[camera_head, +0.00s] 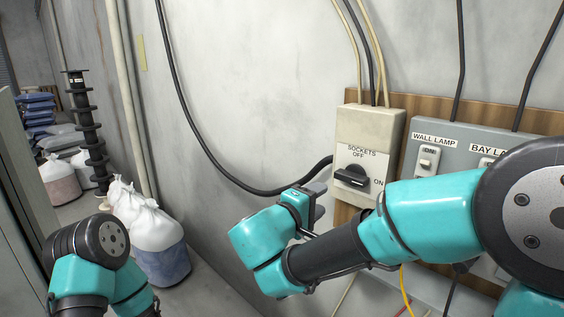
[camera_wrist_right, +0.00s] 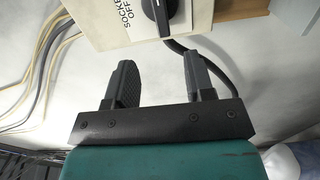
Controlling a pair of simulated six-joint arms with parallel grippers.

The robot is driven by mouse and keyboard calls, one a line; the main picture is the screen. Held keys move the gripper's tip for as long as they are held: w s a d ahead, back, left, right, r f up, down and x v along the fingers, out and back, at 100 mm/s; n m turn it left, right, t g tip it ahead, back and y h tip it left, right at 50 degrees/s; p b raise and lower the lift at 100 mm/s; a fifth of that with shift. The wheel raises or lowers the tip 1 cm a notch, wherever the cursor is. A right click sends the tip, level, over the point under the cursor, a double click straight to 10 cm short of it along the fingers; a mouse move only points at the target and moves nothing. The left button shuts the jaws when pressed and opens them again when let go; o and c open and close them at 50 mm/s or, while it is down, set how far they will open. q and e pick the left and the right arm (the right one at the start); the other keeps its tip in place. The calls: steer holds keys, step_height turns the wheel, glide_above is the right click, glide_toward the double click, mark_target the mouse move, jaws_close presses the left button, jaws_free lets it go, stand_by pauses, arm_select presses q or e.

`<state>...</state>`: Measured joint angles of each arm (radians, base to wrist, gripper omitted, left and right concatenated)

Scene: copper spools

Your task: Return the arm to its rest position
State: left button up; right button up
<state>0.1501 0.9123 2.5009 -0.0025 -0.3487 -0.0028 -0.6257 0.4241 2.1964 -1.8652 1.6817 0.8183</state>
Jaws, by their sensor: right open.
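My right arm reaches in from the right in the head view.
A grey lamp switch panel (camera_head: 455,150) is on a wooden board (camera_head: 430,106), partly behind my right arm. A black cable (camera_head: 208,150) loops along the wall to the box. White sacks (camera_head: 150,228) and a black ribbed post (camera_head: 88,130) stand at left.

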steer(key=x, duration=1.2)
steer(key=shift+w+d, duration=0.15)
steer(key=shift+w, duration=0.05)
steer(key=v, duration=1.5)
steer(key=x, duration=1.7)
steer(key=shift+d, duration=0.2)
steer(key=shift+s+a+n, duration=0.25)
steer(key=shift+a+n, duration=0.05)
steer(key=shift+n, duration=0.1)
glide_toward(348, 180)
steer(key=shift+s+a, duration=0.15)
